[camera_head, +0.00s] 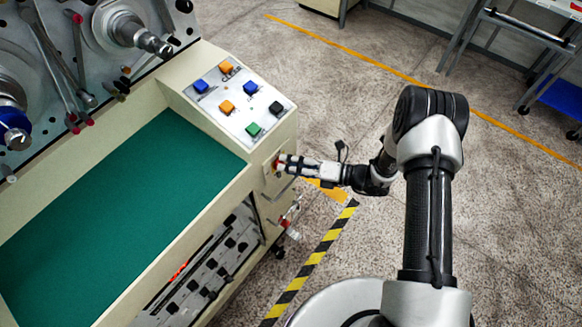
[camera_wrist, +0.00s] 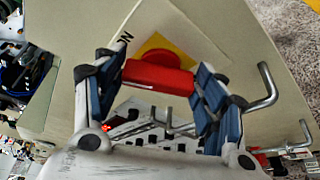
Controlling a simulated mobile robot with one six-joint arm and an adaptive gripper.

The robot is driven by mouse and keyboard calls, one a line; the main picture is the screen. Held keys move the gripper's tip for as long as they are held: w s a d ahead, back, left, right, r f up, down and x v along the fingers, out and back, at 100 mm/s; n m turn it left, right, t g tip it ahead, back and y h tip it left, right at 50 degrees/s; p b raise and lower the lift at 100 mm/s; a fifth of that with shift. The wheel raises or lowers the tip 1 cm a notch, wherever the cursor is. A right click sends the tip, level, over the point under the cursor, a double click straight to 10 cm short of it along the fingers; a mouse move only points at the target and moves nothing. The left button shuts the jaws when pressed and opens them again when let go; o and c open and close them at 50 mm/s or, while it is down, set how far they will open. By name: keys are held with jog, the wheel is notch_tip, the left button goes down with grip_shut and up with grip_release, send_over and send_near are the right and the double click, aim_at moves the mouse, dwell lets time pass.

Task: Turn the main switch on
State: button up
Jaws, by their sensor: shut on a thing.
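The main switch (camera_wrist: 158,79) is a red handle with a round red base on a yellow plate (camera_wrist: 188,47), on the cream side of the machine. In the wrist view, its red bar spans the gap between the two blue-padded fingers of my gripper (camera_wrist: 160,88). My gripper is shut on it at both ends of the bar. In the head view, my gripper (camera_head: 283,161) reaches the machine's right end face from the right. The red switch (camera_head: 276,165) shows only as a small patch at the fingertips, mostly hidden.
The control panel (camera_head: 239,98) with blue, orange, green and black buttons lies above the switch. A bent metal handle (camera_wrist: 266,90) sticks out close to the right finger. A second red lever (camera_head: 286,223) is lower on the machine.

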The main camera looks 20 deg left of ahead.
jog(key=m+b, duration=0.1)
jog(key=m+y, duration=0.1)
jog(key=m, duration=0.1)
jog(key=m+y+b, duration=0.1)
jog(key=shift+w+f+g+b, duration=0.1)
jog(key=shift+f+g+b, duration=0.2)
jog(key=shift+f, duration=0.05)
jog(key=shift+m, duration=0.4)
jog(key=o, duration=1.1)
jog(key=shift+c, duration=0.2)
jog(key=d, duration=1.2)
